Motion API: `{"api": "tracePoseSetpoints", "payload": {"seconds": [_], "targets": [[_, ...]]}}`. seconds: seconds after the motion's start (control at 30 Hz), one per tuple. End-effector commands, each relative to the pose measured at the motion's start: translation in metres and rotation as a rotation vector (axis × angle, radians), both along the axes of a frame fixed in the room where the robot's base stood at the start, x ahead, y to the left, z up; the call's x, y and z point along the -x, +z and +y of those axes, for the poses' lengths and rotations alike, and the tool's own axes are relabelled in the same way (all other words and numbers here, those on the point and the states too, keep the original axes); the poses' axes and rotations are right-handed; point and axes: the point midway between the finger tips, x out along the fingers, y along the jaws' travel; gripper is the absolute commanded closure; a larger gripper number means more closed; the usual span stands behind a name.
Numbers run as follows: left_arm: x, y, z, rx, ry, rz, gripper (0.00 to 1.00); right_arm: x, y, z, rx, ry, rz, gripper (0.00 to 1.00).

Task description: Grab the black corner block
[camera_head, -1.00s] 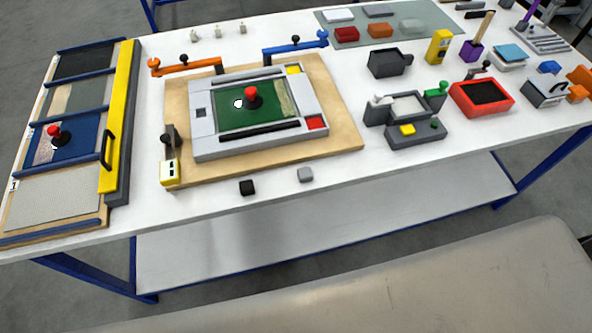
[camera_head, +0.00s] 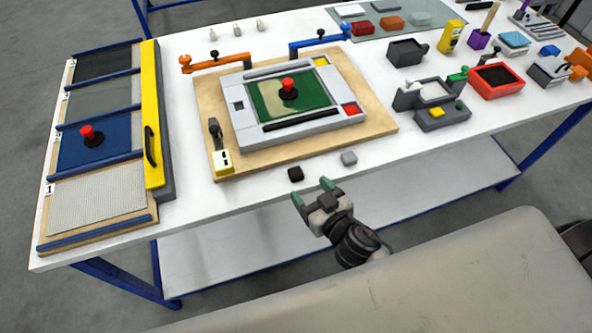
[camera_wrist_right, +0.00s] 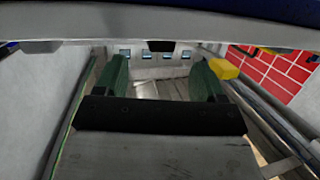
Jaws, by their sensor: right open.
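The small black corner block (camera_head: 295,174) lies on the white table near its front edge, below the wooden board. My right gripper (camera_head: 312,191) is just in front of that edge, near the block and apart from it in the picture. It is open, with its two green fingers spread toward the table. In the right wrist view the gripper (camera_wrist_right: 160,78) also shows open, with nothing held between its fingers. A small dark shape shows ahead at the top there; I cannot tell what it is. My left gripper is not in view.
A grey block (camera_head: 349,158) lies right of the black one. Behind them a wooden board (camera_head: 222,164) carries a grey frame (camera_head: 245,136). A rack with a yellow bar (camera_head: 152,110) stands at the left. The table front (camera_head: 245,193) left of the black block is clear.

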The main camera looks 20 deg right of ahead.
Motion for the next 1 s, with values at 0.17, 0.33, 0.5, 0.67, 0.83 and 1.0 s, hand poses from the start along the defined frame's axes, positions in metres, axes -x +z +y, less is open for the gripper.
{"api": "tracePoseSetpoints", "payload": {"seconds": [0.17,0.33,0.5,0.67,0.83,1.0], "targets": [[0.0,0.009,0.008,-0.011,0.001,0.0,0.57,-0.015,0.003,0.004,0.002,0.0,0.0,0.3],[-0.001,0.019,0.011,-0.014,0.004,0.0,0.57,-0.041,0.001,0.01,0.0,0.0,0.001,0.3],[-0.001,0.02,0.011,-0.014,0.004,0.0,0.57,-0.053,-0.004,0.012,0.0,0.0,0.002,0.3],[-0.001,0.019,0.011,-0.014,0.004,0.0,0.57,-0.053,-0.005,0.013,0.0,0.0,0.002,0.3],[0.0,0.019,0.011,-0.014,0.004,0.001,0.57,-0.053,-0.005,0.013,0.0,0.0,0.002,0.47],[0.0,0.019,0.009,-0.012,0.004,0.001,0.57,-0.053,-0.005,0.012,0.0,0.0,0.002,0.73]]}}
